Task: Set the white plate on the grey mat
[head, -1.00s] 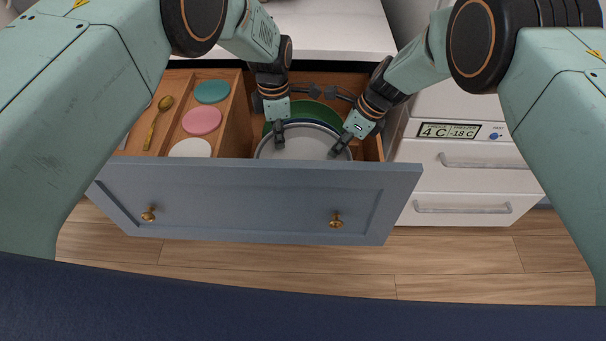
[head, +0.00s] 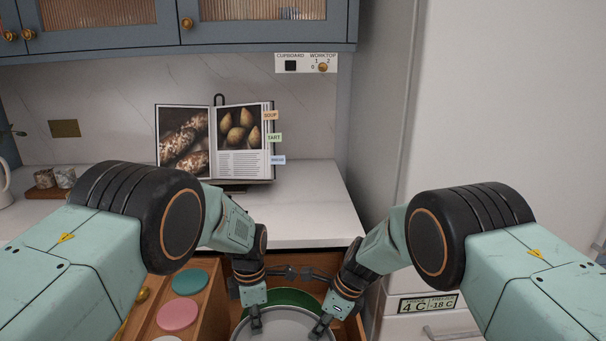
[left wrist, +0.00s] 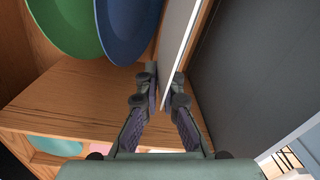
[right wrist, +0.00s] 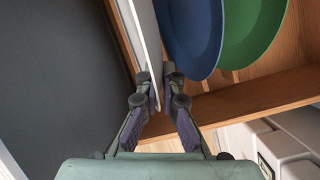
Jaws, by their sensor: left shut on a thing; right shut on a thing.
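The white plate (head: 284,325) stands on edge at the front of the open drawer, partly cut off by the bottom of the head view. My left gripper (head: 256,324) is shut on its left side and my right gripper (head: 322,326) is shut on its right side. In the left wrist view the plate (left wrist: 181,45) passes between the fingers (left wrist: 163,88). In the right wrist view the plate (right wrist: 147,35) is likewise between the fingers (right wrist: 160,86). I cannot make out the grey mat in any view.
A blue plate (left wrist: 132,28) and a green plate (left wrist: 66,22) stand behind it in the drawer. Teal (head: 190,282) and pink (head: 177,314) discs lie in the left compartment. The white worktop (head: 300,205) above holds an open cookbook (head: 240,135); its front right is clear. A tall white fridge (head: 480,100) stands right.

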